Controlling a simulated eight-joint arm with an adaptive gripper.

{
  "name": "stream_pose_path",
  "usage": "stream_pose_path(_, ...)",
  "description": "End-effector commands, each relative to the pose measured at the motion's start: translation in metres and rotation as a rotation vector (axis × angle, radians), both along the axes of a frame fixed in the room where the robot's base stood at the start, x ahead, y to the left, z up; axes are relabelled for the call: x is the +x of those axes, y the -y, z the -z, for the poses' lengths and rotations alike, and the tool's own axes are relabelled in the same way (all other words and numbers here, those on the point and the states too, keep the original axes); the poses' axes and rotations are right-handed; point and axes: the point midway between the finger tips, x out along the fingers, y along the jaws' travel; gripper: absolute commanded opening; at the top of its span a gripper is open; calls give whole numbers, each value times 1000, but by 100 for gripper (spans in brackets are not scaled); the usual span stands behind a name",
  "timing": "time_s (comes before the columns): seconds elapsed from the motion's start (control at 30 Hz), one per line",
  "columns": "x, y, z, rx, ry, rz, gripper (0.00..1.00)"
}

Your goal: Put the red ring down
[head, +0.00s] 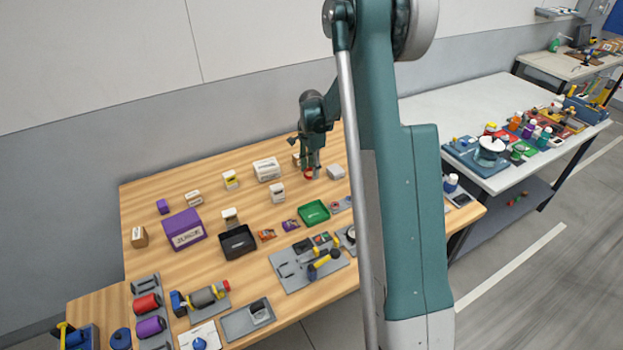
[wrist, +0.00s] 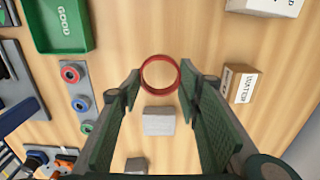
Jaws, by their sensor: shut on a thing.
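The red ring (wrist: 160,57) is in the wrist view, lying flat-on to the camera between the tips of my gripper (wrist: 160,76). The two green fingers are shut on it from left and right. Wood shows through its middle. In the head view the red ring (head: 308,175) is a small red spot at the tips of my gripper (head: 310,170), over the back right of the wooden table (head: 200,265). I cannot tell whether the ring touches the table top or hangs just above it.
A grey-white block (wrist: 158,122) lies close below the ring in the wrist view. A labelled box (wrist: 239,83) stands to the right. A green tray (wrist: 62,22) and a grey holder with small rings (wrist: 76,95) are to the left.

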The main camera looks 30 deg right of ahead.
Motion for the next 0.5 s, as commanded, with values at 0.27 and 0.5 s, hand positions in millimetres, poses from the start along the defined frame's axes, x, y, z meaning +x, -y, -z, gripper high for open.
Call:
stream_pose_path(0.27,0,0,7,0,0,0,28)
stream_pose_path(0.5,0,0,10,0,0,0,28)
